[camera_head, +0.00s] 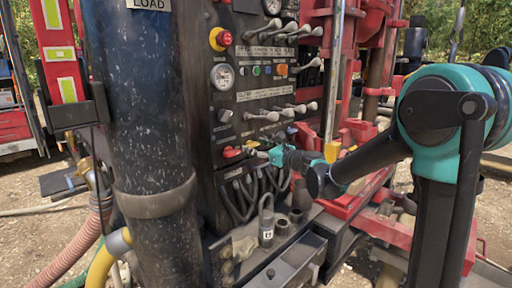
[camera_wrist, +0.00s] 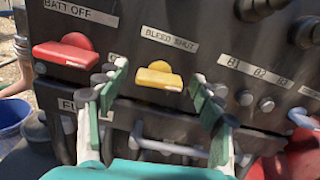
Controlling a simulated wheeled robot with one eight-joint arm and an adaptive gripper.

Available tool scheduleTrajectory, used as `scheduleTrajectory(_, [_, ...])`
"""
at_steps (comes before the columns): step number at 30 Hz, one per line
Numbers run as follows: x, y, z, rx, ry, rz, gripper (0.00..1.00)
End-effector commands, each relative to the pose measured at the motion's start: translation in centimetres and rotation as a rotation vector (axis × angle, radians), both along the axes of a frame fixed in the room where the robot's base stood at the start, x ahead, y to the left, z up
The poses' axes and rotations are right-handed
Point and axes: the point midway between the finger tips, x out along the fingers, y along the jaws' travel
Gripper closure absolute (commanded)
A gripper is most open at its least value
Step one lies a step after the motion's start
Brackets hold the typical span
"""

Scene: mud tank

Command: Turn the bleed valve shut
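The bleed valve is a small yellow handle (camera_wrist: 158,76) on the dark panel, below a label reading "BLEED SHUT". Its wide bar lies about crosswise in the wrist view, with a rounded hump on top. My gripper (camera_wrist: 159,80) is open, with one teal-and-grey finger to the left of the yellow handle and one to its right. Gaps show between handle and fingers, and nothing is held. In the head view my gripper (camera_head: 266,154) reaches the panel's lower part from the right, and the yellow handle is hard to make out there.
A red handle (camera_wrist: 66,52) under "BATT OFF" sits left of the yellow one. Round studs (camera_wrist: 245,98) under B1 and B2 labels are to the right. A grey bar handle (camera_wrist: 165,145) is below. In the head view, levers (camera_head: 270,115) and hanging black cables (camera_head: 240,195) crowd the panel.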

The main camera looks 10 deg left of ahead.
Motion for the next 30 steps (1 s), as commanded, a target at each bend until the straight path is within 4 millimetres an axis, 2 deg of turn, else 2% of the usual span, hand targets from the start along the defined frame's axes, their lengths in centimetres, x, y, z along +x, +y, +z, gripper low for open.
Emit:
scheduleTrajectory(2, [0.00, -0.01, 0.00, 0.000, 0.000, 0.000, 0.45])
scheduleTrajectory(11, [-0.02, -0.03, 0.00, 0.000, 0.000, 0.000, 0.82])
scheduleTrajectory(20, [-0.04, -0.02, 0.00, -0.018, -0.030, 0.000, 0.83])
scheduleTrajectory(30, [-0.11, 0.02, -0.03, -0.128, -0.217, 0.000, 0.83])
